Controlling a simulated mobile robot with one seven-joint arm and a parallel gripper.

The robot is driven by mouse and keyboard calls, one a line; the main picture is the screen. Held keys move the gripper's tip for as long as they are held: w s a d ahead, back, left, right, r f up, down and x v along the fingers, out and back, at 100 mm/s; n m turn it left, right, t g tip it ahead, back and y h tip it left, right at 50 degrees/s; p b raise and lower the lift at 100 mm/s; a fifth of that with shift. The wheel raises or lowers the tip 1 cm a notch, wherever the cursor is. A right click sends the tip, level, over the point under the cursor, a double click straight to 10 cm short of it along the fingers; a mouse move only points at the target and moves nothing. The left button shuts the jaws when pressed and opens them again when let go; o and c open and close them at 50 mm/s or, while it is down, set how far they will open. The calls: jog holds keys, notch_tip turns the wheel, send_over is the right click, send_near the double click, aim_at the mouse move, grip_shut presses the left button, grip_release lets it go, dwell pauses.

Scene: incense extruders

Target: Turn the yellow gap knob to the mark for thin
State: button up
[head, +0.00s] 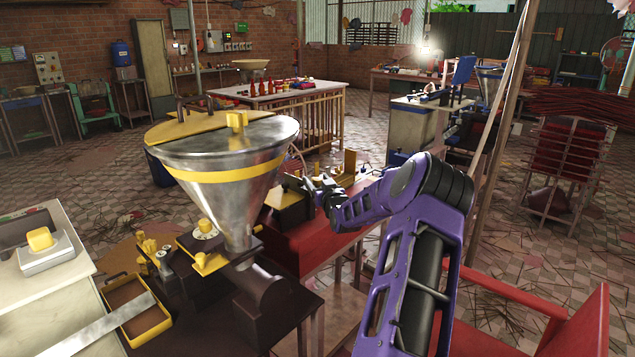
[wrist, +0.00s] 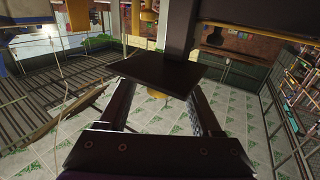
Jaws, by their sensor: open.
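The extruder, with a large steel hopper (head: 222,180) banded in yellow, stands on a dark table at left. A yellow knob (head: 204,225) on a pale round dial sits on its dark body below the hopper. I take it for the gap knob, but its marks and pointer are too small to read. My gripper (head: 318,187) is right of the hopper, well apart from that knob, near a black-and-yellow device on the red table. In the wrist view my gripper (wrist: 158,100) is open. A dark flat plate (wrist: 155,74) shows between or beyond its fingers; I cannot tell which.
More yellow knobs (head: 150,246) sit left of the dial. A yellow-rimmed tray (head: 165,325) lies in front. A pale box with a yellow button (head: 40,239) stands on the left counter. The red table (head: 300,247) and a red chair (head: 575,335) are at right. Tiled floor is open behind.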

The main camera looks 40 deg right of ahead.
grip_shut()
jog(key=shift+n+y, duration=0.4)
jog(key=shift+y, duration=0.2)
jog(key=n+t+y+p, duration=0.1)
jog(key=n+y, duration=0.1)
jog(key=y, duration=0.1)
jog(key=shift+r+p, duration=0.15)
jog(key=shift+p, duration=0.15)
jog(key=n+y+p, duration=0.1)
jog(key=n+y, duration=0.1)
jog(key=y, duration=0.1)
jog(key=shift+t+y, duration=0.3)
jog(key=shift+y, duration=0.1)
jog(key=shift+f+n+y+b, duration=0.15)
jog(key=shift+n+y+b, duration=0.15)
jog(key=shift+n+y, duration=0.6)
jog(key=shift+f+n+y+b, duration=0.1)
jog(key=shift+n+y+b, duration=0.2)
jog(key=shift+n+y, duration=0.55)
jog(key=shift+y, duration=0.35)
jog(key=shift+n+g+y+b, duration=0.45)
jog(key=shift+g+y+b, duration=0.15)
jog(key=shift+y+b, duration=0.3)
jog(key=shift+r+y, duration=0.2)
jog(key=shift+y, duration=0.1)
